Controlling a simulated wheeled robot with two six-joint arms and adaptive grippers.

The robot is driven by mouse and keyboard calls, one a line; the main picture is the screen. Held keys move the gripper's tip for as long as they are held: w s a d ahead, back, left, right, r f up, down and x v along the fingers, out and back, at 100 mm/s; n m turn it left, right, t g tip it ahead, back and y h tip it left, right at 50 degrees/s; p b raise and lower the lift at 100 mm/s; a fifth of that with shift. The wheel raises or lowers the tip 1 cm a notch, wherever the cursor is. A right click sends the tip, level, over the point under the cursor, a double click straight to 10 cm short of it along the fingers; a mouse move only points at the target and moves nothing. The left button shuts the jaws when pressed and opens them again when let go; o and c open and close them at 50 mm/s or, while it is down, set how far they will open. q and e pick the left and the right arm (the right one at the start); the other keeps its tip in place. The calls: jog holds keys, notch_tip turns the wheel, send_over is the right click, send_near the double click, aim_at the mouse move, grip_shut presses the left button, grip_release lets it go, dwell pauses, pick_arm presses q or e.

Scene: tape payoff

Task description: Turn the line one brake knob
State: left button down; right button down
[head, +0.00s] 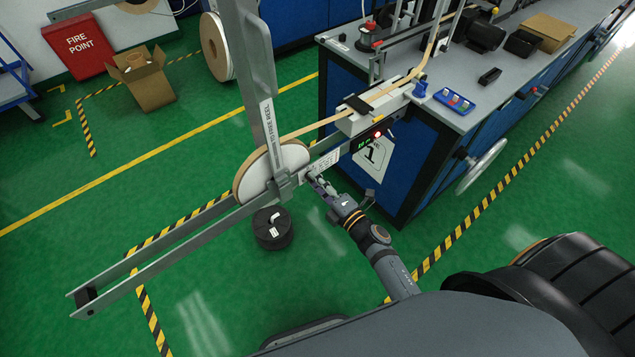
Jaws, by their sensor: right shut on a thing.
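My right gripper (315,182) reaches in from the lower right and is shut at the hub side of the payoff reel. Its fingers close around the line one brake knob, which they mostly hide. The reel (258,178) is a pale disc standing upright in a grey metal frame (190,232), with tan tape (322,122) running from it up to the bench. A white label sits on the frame just above the fingers. The knob's turn angle cannot be read. My left gripper is not in view.
A blue bench (348,88) with a line number sign (373,158) stands right behind my gripper. A black spool (272,228) is on the green floor below the reel. A cardboard box (147,82) and a red fire point box (78,47) are at the back left.

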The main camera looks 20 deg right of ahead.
jog(key=c, duration=1.1)
grip_release()
jog(key=v, duration=1.2)
